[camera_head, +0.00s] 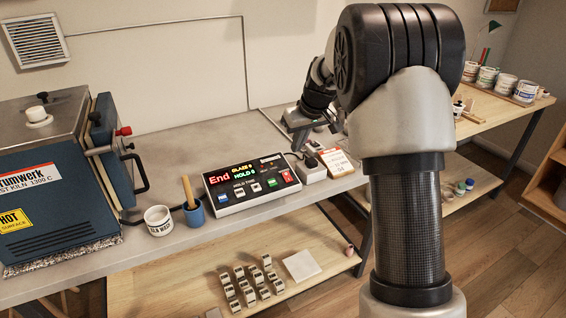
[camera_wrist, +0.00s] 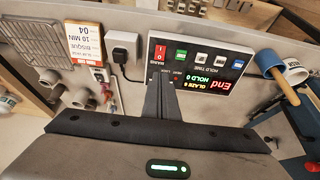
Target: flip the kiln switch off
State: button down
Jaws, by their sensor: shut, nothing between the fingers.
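The kiln controller (camera_head: 240,207) is a white box with a dark face on the grey bench; its display reads "End". It shows upside down in the wrist view (camera_wrist: 229,64). The red switch (camera_head: 289,176) is at its right end, and in the wrist view the switch (camera_wrist: 160,52) is uncovered. My gripper (camera_head: 298,148) is behind the controller's right end in the head view. In the wrist view my gripper (camera_wrist: 160,76) is shut and empty, its tips over the panel edge close to the switch. I cannot tell whether they touch. The blue kiln (camera_head: 55,190) stands at left.
A white plug box (camera_head: 313,170) and a printed card (camera_head: 337,162) are right of the controller. A blue pot (camera_head: 194,213) with a wooden-handled tool and a white tub (camera_head: 158,221) stand left of it. A lower shelf (camera_head: 180,285) holds several small pieces.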

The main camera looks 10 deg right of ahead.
aim_at(286, 174)
jog(key=shift+w+f, duration=0.1)
jog(key=shift+f, duration=0.1)
jog(key=x, duration=1.3)
jog(key=shift+f, duration=0.4)
